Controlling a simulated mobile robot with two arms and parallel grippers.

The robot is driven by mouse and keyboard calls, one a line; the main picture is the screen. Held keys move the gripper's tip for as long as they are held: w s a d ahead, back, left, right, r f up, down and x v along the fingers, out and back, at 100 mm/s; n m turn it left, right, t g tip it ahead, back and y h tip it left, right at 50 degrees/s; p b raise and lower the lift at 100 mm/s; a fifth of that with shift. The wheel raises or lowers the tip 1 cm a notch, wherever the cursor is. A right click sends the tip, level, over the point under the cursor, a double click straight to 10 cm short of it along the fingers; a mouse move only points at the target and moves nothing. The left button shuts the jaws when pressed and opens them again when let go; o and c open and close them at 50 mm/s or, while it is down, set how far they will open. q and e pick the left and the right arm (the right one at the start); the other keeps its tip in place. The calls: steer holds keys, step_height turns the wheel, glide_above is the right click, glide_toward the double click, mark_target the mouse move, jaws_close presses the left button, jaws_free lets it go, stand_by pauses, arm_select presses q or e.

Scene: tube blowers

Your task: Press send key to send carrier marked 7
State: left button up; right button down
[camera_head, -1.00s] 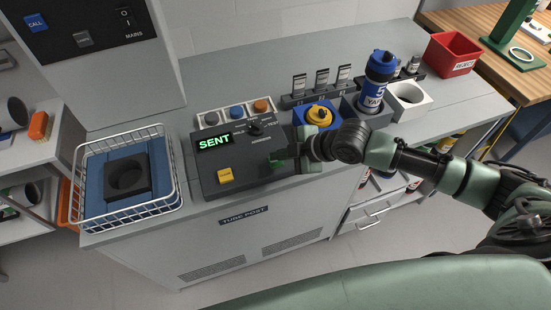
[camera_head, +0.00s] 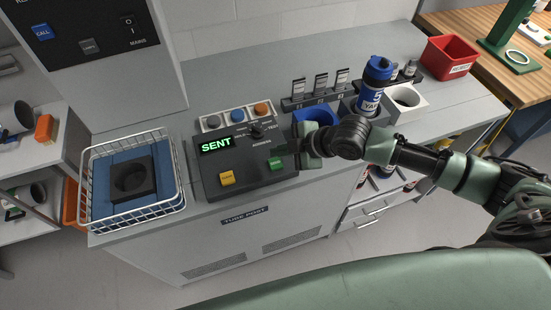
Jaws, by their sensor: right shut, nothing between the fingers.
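The dark control box (camera_head: 205,180) has a lit display (camera_head: 216,144) reading SENT in green. A green key (camera_head: 276,164) and a yellow key (camera_head: 227,178) sit on its top. My right gripper (camera_head: 287,148) is shut and empty, just behind and right of the green key and apart from it. A blue holder (camera_head: 314,116) stands behind my wrist, partly hidden by it; no yellow-topped carrier shows in it. A blue-capped carrier (camera_head: 371,88) stands upright further right; its marking is too small to read surely. My left gripper is out of view.
A wire basket (camera_head: 180,180) with a blue lining and black block stands left of the box. Behind are a row of round buttons (camera_head: 237,115) and small labelled stands (camera_head: 321,84). A white holder (camera_head: 407,99) and red bin (camera_head: 449,57) are at right.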

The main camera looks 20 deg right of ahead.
mark_target(279, 164)
step_height(279, 164, up, 4)
steer(key=p, duration=0.2)
steer(key=shift+f+p, duration=0.25)
steer(key=shift+p, duration=0.05)
steer(key=shift+f, duration=0.1)
stand_by(0.4)
